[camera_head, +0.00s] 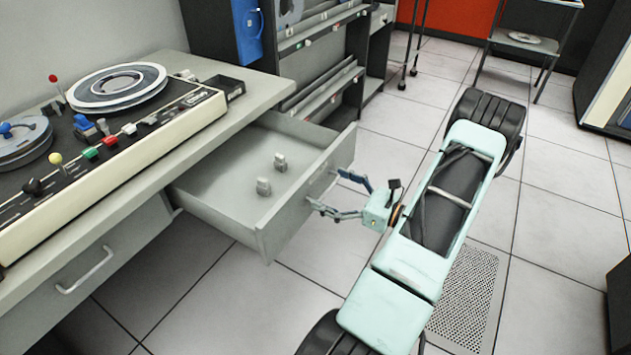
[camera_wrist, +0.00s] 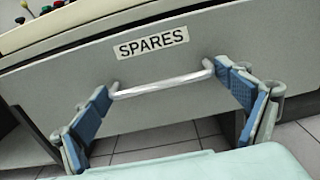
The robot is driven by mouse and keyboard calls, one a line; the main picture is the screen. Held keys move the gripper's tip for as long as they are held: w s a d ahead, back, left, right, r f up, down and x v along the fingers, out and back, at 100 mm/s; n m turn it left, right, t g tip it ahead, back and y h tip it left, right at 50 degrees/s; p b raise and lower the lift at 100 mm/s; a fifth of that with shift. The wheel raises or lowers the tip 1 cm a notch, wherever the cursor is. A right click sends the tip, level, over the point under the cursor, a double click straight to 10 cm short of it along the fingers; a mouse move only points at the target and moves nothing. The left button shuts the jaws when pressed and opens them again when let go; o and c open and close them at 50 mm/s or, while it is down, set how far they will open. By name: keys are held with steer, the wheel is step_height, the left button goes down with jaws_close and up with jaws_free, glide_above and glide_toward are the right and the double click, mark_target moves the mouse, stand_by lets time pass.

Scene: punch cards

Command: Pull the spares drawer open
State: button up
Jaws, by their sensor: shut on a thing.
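The spares drawer (camera_head: 232,212) is pulled out from under the counter, with its grey inside showing in the head view. Its front (camera_wrist: 100,65) fills much of the wrist view and bears a white SPARES label (camera_wrist: 152,42). A silver bar handle (camera_wrist: 160,87) sits below the label. My gripper (camera_head: 326,188) is at the drawer front. In the wrist view its blue-padded fingers (camera_wrist: 163,86) are wide apart, one at each end of the handle, shut on it lengthwise.
A tape console (camera_head: 120,130) with reels, knobs and buttons stands on the counter (camera_head: 190,150). A closed drawer with a handle (camera_head: 87,270) is at lower left. A grey shelf unit (camera_head: 320,85) stands behind the open drawer. Tiled floor (camera_head: 290,310) is clear in front.

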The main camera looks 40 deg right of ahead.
steer(key=shift+s+d, duration=0.25)
steer(key=shift+s, duration=0.25)
steer(key=o, duration=1.3)
steer(key=shift+o, duration=0.2)
steer(key=v, duration=1.2)
